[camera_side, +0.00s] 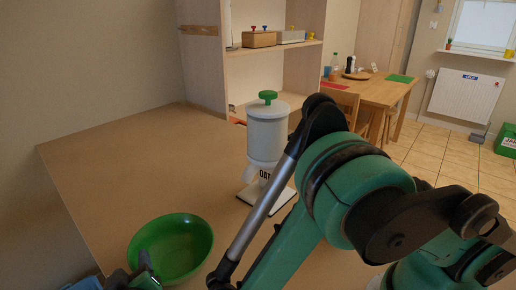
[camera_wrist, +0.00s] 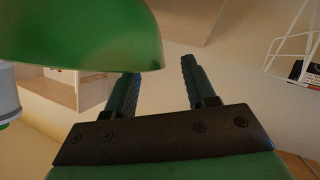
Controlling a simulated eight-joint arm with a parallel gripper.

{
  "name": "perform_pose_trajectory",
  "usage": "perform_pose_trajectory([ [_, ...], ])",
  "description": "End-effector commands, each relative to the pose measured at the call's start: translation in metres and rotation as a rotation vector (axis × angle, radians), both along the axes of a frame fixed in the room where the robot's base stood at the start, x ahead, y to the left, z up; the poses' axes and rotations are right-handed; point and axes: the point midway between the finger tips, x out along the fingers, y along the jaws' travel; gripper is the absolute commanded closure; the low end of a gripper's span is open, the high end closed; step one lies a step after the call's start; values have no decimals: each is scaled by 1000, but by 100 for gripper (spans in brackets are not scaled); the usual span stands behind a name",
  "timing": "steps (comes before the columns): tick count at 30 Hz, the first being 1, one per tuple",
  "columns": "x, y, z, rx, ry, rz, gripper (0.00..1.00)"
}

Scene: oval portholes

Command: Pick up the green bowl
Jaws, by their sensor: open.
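The green bowl (camera_side: 170,250) sits on the wooden table near the front left edge in the side view, open side up and looking empty. In the wrist view the bowl (camera_wrist: 80,35) fills the upper left, its edge close to the left fingertip. My gripper (camera_wrist: 161,72) is open, with two dark fingers apart and nothing seen between them. In the side view, a part of what looks like my gripper shows at the bowl's lower left rim, mostly cut off by the frame. I cannot tell whether it touches the bowl.
A white dispenser (camera_side: 267,135) with a green knob stands on the table behind and right of the bowl. A shelf unit (camera_side: 205,60) stands at the table's back. The table (camera_side: 110,165) is clear left of the dispenser. A white wire rack (camera_wrist: 296,45) shows in the wrist view.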

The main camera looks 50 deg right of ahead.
Motion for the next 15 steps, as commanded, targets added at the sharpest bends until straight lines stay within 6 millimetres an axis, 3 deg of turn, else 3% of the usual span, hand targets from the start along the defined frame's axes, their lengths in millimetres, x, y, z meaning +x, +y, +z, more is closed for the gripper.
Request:
perform_pose_trajectory([
  [5, 15, -6, -6, 1, 0, -2, 50],
  [13, 17, -6, -7, 0, 0, 0, 50],
  [15, 17, -6, -7, 0, 0, 0, 68],
])
